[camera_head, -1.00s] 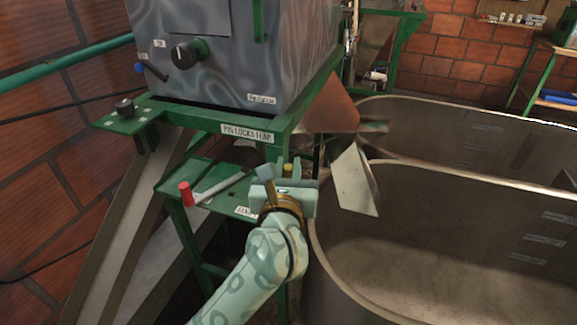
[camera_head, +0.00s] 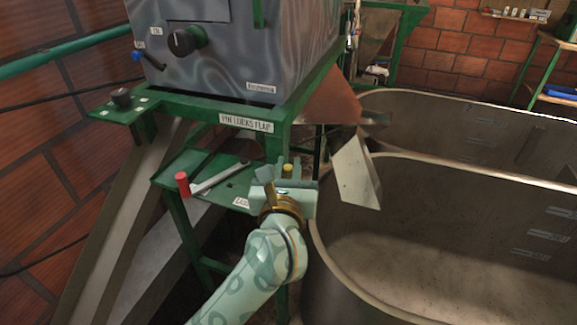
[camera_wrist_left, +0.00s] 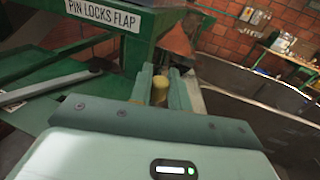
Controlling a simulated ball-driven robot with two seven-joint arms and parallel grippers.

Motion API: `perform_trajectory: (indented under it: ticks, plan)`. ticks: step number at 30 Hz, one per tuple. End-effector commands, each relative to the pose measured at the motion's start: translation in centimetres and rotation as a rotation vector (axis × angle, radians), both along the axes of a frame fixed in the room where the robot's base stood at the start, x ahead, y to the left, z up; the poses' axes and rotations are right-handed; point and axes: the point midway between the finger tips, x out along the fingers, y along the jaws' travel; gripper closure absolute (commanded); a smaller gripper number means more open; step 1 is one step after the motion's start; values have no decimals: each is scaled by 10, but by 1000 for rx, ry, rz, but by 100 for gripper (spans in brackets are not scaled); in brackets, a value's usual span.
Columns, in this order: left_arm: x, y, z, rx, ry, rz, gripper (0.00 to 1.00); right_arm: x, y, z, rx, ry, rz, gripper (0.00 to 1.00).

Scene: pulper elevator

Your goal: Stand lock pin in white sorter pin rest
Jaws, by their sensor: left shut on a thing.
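My left gripper (camera_head: 287,176) is shut on a yellow-topped pin (camera_head: 287,169), taken to be the lock pin. In the left wrist view the pin's yellow round top (camera_wrist_left: 160,88) shows between the two green fingers; its lower part is hidden. The gripper is at the right end of a small green shelf (camera_head: 205,165), below the plate marked "PIN LOCKS FLAP" (camera_head: 247,122). I cannot tell whether the pin touches the shelf or which part is the pin rest. My right gripper is not in view.
A grey lever with a red grip (camera_head: 182,184) lies across the shelf. The grey machine box (camera_head: 235,50) stands above. A pale sloping metal sheet (camera_head: 355,172) is close right of the gripper, beside a large metal tub (camera_head: 450,215). A brick wall is at left.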

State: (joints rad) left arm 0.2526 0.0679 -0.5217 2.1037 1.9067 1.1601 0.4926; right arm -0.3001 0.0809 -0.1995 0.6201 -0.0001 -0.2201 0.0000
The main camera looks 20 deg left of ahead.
Motion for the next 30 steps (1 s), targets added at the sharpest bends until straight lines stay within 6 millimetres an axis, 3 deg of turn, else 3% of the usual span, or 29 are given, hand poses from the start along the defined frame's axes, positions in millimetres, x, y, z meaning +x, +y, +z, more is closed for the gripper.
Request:
perform_trajectory:
  ticks: [18,19,21,30]
  plan:
    - [0,0,-17,0,0,0,100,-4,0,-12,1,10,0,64]
    - [0,0,-16,0,0,0,74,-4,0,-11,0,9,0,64]
    - [0,0,-15,0,0,0,56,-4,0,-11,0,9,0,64]
    - [0,0,-15,0,0,0,56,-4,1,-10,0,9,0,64]
